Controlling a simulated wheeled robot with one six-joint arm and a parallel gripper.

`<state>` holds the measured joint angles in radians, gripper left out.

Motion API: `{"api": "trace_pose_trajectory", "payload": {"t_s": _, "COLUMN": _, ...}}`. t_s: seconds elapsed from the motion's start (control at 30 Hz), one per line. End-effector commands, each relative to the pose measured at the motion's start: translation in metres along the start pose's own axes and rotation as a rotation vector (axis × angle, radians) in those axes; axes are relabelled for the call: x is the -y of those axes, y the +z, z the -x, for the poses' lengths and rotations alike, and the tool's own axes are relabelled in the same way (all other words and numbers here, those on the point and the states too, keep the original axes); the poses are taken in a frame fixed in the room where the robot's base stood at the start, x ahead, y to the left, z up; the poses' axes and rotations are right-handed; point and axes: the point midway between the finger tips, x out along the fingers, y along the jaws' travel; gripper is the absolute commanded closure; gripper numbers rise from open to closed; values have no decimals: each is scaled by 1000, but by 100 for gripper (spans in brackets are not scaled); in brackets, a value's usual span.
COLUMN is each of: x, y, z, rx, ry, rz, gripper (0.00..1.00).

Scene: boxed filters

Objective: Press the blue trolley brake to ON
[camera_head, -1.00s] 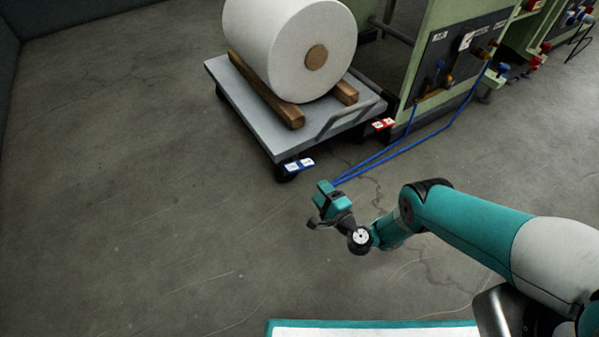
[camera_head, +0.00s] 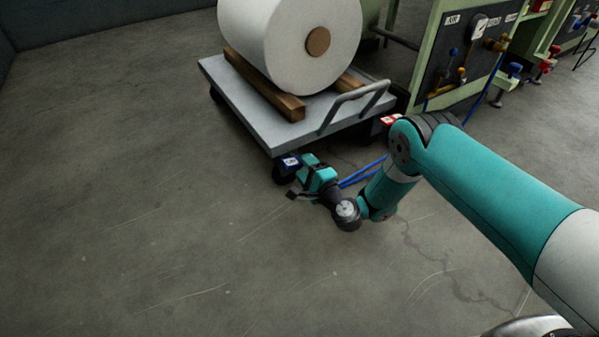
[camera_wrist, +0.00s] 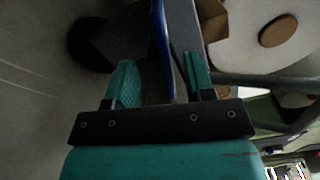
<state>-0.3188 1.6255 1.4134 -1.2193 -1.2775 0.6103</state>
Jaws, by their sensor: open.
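The blue trolley brake (camera_head: 290,162) is a small blue pedal with a white label, at the near left corner of the trolley (camera_head: 225,88), above a black wheel. Part of the pedal is hidden behind my gripper. In the wrist view the brake (camera_wrist: 160,45) shows as a blue edge seen nearly side-on, ahead of and between the fingers. My gripper (camera_head: 307,164) is open and empty, low at the trolley's corner, very close to the pedal. I cannot tell whether they touch. The two teal fingers (camera_wrist: 160,80) are spread apart in the wrist view.
A red brake pedal (camera_head: 390,119) sits at the trolley's right corner. The trolley carries a large white roll (camera_head: 265,40) on wooden chocks and has a grey handle (camera_head: 350,100). Blue hoses (camera_head: 365,172) run along the floor to a green machine. The floor at left is clear.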

Motion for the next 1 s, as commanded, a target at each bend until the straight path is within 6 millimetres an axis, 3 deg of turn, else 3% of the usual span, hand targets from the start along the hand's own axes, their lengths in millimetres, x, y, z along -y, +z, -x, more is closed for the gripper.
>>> {"api": "trace_pose_trajectory", "payload": {"t_s": 0.03, "x": -6, "y": -1, "z": -5, "rx": 2, "ry": -3, "rz": 2, "gripper": 51}}
{"api": "trace_pose_trajectory", "payload": {"t_s": 0.33, "x": -2, "y": 2, "z": -27, "rx": 4, "ry": 0, "rz": 2, "gripper": 51}}
{"api": "trace_pose_trajectory", "payload": {"t_s": 0.8, "x": 1, "y": 0, "z": -33, "rx": -1, "ry": -1, "rz": 0, "gripper": 51}}
{"api": "trace_pose_trajectory", "payload": {"t_s": 0.87, "x": 0, "y": 0, "z": -33, "rx": -1, "ry": -1, "rz": 0, "gripper": 63}}
{"api": "trace_pose_trajectory", "payload": {"t_s": 1.0, "x": 0, "y": 0, "z": -33, "rx": -1, "ry": -1, "rz": 0, "gripper": 95}}
